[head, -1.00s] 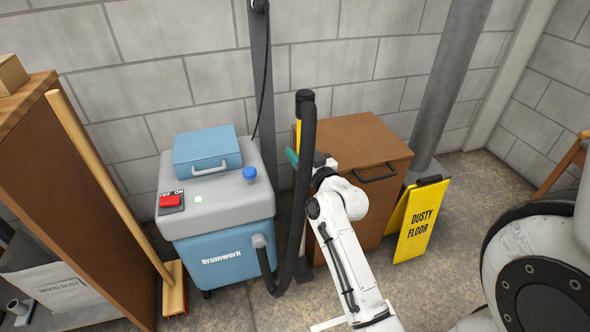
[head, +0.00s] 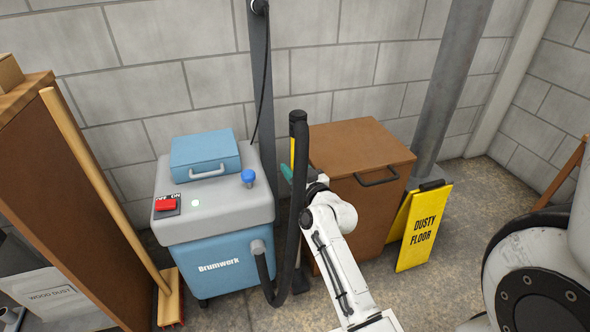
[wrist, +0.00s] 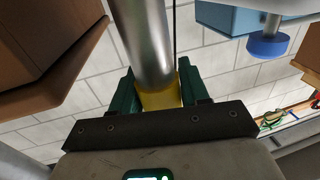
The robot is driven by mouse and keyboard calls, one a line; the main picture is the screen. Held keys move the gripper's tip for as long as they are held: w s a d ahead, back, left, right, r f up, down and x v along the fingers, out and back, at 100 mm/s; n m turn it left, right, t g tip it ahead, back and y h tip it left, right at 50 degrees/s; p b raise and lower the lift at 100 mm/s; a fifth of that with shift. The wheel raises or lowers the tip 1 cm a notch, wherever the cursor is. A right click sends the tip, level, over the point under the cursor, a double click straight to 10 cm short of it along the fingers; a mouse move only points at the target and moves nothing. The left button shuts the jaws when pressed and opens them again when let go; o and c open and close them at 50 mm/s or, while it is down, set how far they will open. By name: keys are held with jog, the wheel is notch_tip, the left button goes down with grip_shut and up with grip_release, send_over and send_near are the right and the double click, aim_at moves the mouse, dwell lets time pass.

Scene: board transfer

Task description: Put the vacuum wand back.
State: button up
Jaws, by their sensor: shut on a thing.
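The vacuum wand (head: 293,150) stands near upright in the head view, between the blue vacuum and the brown cabinet. It has a yellow grip section and a black top where the thick black hose (head: 303,200) joins. My gripper (head: 289,173), with green fingers, is shut on the wand from the right. In the wrist view my gripper (wrist: 157,92) has a finger on each side of the yellow section (wrist: 162,97), and a silver tube runs up from it. The wand's lower end is mostly hidden by the hose and my arm.
The blue and grey vacuum (head: 220,250) stands left of the wand. A dark post (head: 262,80) rises behind it. The brown cabinet (head: 355,145) is close on the right, with a yellow floor sign (head: 423,228) beside it. A broom (head: 110,190) leans at left.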

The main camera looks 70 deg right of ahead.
jog(key=o, duration=1.1)
jog(key=shift+f, duration=0.1)
jog(key=shift+c, duration=0.2)
jog(key=shift+r+p, duration=0.3)
jog(key=v, duration=1.2)
jog(key=w+a+f+n+g+y, duration=0.25)
jog(key=a+f+y, duration=0.25)
jog(key=a, duration=0.4)
jog(key=w+a+f+n+g+y, duration=0.1)
jog(key=w+a+f+n+y, duration=0.25)
jog(key=a, duration=0.55)
jog(key=s+a+f+g+y, duration=0.1)
jog(key=s+a+f+g, duration=0.1)
jog(key=s+a+g, duration=0.3)
jog(key=s+a+f+n+g+y, duration=0.1)
jog(key=s+a+f+g, duration=0.2)
jog(key=s, duration=0.6)
jog(key=shift+a+f+g+y+b, duration=0.2)
jog(key=shift+a+g+y+b, duration=0.15)
jog(key=shift+a+g, duration=0.55)
